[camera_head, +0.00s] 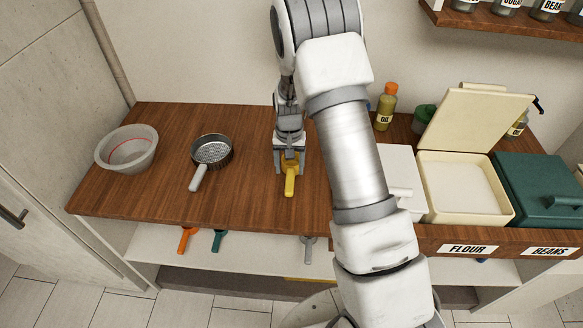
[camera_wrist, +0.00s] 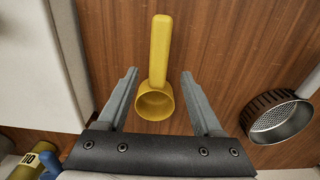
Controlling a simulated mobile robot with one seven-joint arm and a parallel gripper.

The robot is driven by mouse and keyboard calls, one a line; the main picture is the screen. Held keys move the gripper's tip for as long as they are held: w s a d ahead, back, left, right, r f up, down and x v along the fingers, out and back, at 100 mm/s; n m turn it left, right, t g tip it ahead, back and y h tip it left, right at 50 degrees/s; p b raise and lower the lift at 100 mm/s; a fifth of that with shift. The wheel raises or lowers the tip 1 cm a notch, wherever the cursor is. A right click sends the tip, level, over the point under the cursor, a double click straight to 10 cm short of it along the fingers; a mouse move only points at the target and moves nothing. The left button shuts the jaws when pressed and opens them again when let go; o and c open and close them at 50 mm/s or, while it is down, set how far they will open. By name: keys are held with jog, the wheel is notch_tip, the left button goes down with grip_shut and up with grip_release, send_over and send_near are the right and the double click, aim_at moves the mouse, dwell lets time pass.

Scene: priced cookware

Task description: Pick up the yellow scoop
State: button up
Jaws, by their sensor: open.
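The yellow scoop (camera_head: 290,177) lies on the wooden counter (camera_head: 240,200), its handle toward the front edge in the head view. In the wrist view the scoop (camera_wrist: 156,75) has its round cup nearest my gripper and its handle pointing away. My gripper (camera_head: 290,170) is at the scoop's cup end in the head view. In the wrist view my gripper (camera_wrist: 158,73) is open, with one finger on each side of the cup and a gap on both sides. Neither finger touches the scoop there. Part of the cup is hidden by my gripper in the head view.
A sieve (camera_head: 212,150) and a grey bowl (camera_head: 140,160) stand to the left. An open cream flour bin (camera_head: 462,218), a green beans bin (camera_head: 540,195) and a white container (camera_head: 403,175) stand right. An oil bottle (camera_head: 386,105) is behind. The counter between sieve and scoop is clear.

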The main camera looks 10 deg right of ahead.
aim_at(291, 174)
jog(key=shift+w+d+f, duration=0.1)
jog(key=shift+f, duration=1.05)
jog(key=shift+w+d+f, duration=0.1)
jog(key=shift+f, duration=1)
grip_shut()
